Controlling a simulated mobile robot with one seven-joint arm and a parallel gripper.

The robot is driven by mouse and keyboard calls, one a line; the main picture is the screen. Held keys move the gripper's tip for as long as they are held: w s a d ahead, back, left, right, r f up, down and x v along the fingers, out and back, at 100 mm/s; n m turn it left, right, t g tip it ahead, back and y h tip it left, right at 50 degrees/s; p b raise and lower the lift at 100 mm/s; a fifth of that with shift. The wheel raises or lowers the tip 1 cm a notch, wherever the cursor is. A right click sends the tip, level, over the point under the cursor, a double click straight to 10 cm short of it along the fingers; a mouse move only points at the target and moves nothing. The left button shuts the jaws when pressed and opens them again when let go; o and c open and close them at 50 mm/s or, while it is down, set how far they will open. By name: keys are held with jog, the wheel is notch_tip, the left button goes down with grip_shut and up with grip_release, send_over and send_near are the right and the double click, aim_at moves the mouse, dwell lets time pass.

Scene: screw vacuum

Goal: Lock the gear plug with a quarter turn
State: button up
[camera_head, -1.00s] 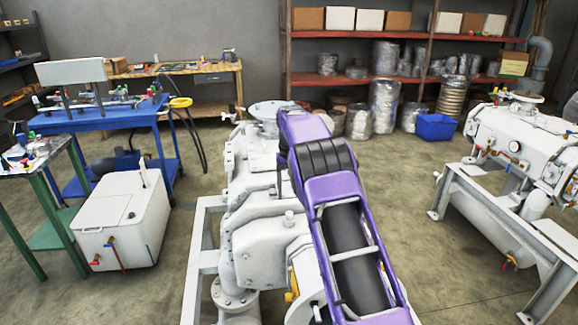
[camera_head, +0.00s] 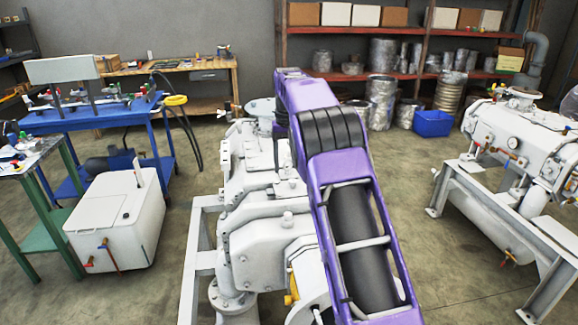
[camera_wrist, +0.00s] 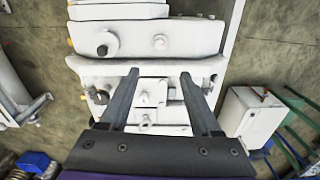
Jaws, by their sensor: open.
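The white screw vacuum pump (camera_head: 262,245) stands in the middle of the head view, partly covered by my purple arm. It also shows in the wrist view (camera_wrist: 190,36) from above. Several small fittings show on it there: a dark round knob (camera_wrist: 102,50), a round plug-like fitting (camera_wrist: 160,42) and a small light fitting (camera_wrist: 145,98). I cannot tell which is the gear plug. My gripper (camera_wrist: 158,74) is open over the pump, with nothing seen between its two dark fingers. The small light fitting appears between them in the picture; contact cannot be seen. The head view hides my gripper.
A white tank (camera_head: 117,218) and a blue bench (camera_head: 85,120) stand at the left. A second white pump (camera_head: 515,140) on a grey frame stands at the right. A blue bin (camera_head: 433,123) sits before red shelves. Floor is free between the pumps.

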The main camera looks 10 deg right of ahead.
aim_at(288, 214)
notch_tip(288, 214, down, 18)
jog(key=shift+r+b, duration=0.25)
jog(key=shift+b, duration=0.45)
grip_shut()
